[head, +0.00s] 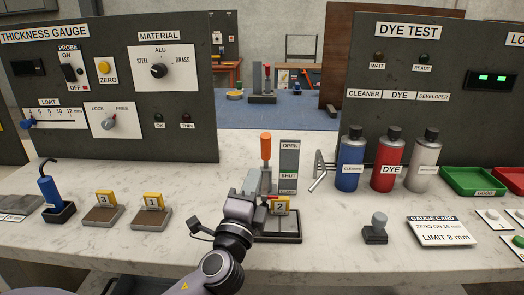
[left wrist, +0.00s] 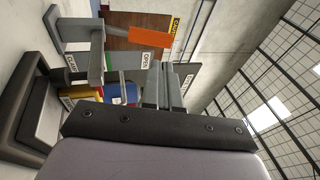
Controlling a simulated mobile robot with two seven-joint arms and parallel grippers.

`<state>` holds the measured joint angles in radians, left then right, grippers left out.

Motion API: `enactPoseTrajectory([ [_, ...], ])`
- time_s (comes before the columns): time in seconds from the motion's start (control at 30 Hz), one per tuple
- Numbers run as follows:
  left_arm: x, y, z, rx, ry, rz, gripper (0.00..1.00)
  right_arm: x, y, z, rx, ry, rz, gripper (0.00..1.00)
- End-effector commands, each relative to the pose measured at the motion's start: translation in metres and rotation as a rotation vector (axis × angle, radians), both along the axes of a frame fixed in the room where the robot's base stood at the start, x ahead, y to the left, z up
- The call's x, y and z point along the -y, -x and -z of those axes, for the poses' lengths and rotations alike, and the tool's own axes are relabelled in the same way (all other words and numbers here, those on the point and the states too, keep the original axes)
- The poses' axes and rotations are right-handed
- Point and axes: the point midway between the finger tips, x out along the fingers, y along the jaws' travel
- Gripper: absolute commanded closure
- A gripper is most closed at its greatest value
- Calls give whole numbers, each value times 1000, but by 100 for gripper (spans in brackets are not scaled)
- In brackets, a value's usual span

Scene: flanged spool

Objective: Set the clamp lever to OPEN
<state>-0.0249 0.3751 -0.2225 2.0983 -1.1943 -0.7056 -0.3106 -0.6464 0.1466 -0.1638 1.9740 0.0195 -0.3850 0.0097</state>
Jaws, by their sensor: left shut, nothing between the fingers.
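The clamp lever has an orange handle (head: 266,147) standing upright at the left of a grey sign plate (head: 289,158). The plate reads OPEN at the top and SHUT below on green; the handle is level with the OPEN end. The clamp stands on a dark base (head: 281,238), with a yellow tag 2 in front. My left gripper (head: 255,184) is shut and empty, just in front of the lever's lower part, partly hiding it. In the left wrist view the shut fingers (left wrist: 162,85) are below and beside the orange handle (left wrist: 150,37), apart from it. My right gripper is not in view.
Blocks tagged 3 (head: 103,214) and 1 (head: 151,216) sit left of the clamp. Blue (head: 350,168), red (head: 388,168) and white (head: 425,168) cans stand to the right, by a metal rack. A grey knob (head: 376,228) and gauge card (head: 441,232) lie in front.

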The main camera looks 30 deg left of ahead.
Motion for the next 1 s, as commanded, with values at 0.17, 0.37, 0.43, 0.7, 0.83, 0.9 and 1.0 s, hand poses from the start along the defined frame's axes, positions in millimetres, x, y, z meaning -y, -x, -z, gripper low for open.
enactPoseTrajectory([
  [0.17, -11, -30, -12, 1, -2, -1, 100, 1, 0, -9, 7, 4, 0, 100],
  [0.37, -20, -56, -20, 0, -1, 0, 100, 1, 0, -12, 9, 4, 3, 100],
  [0.43, -22, -63, -21, -1, -2, -1, 100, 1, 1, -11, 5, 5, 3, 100],
  [0.7, -26, -72, -23, -2, 1, 0, 100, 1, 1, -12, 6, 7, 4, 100],
  [0.83, -26, -72, -23, -2, 1, 0, 100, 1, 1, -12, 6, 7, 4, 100],
  [0.9, -26, -72, -23, -2, 1, 0, 100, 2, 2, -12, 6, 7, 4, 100],
  [1.0, -26, -72, -23, -2, 1, 0, 100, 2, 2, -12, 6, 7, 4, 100],
])
